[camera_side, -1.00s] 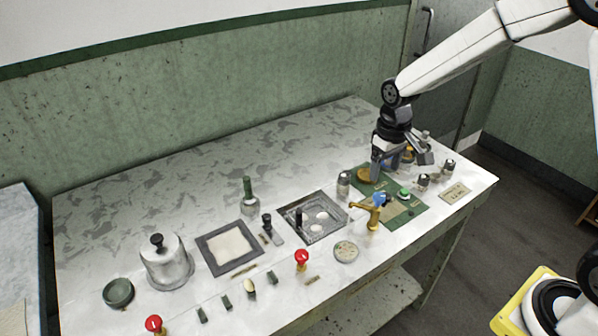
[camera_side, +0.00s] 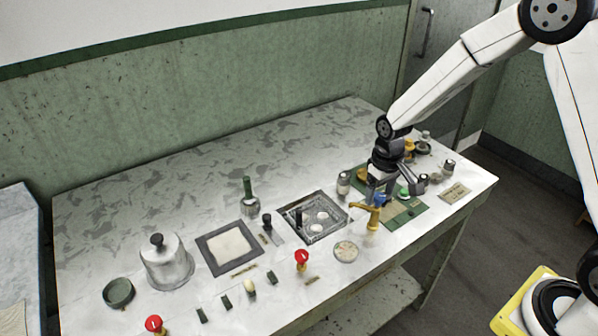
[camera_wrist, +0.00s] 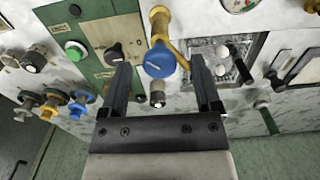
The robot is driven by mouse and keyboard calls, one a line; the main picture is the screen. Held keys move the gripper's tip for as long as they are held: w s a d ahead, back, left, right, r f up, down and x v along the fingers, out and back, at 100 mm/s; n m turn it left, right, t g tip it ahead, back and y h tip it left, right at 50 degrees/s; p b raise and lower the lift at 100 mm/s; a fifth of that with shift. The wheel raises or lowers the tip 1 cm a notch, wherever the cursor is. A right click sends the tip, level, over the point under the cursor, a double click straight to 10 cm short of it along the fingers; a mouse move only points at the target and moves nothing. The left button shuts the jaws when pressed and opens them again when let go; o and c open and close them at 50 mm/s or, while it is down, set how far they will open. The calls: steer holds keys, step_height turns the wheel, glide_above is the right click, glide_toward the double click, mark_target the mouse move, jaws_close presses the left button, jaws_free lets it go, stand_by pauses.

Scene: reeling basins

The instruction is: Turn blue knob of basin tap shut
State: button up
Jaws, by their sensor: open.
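The blue knob (camera_side: 381,199) sits on top of the brass basin tap (camera_side: 372,217), whose spout points left toward the basin. In the wrist view the round blue knob (camera_wrist: 158,64) has a pale line across its face and appears between my two fingers. My gripper (camera_wrist: 160,62) is open, with one finger on each side of the knob in the picture. Whether the fingers touch it cannot be told. In the side view my gripper (camera_side: 378,188) is right behind and above the knob and partly overlaps it.
A green panel (camera_side: 415,210) with a green button (camera_wrist: 76,50) and a dark knob (camera_wrist: 115,54) lies beside the tap. Blue, yellow and grey valves (camera_wrist: 52,104) stand nearby. A round gauge (camera_side: 346,251) is in front. The back of the table is clear.

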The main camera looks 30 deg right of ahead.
steer(key=shift+f, duration=0.25)
jaws_close()
steer(key=shift+m, duration=0.4)
steer(key=m, duration=0.8)
stand_by(0.3)
stand_by(0.4)
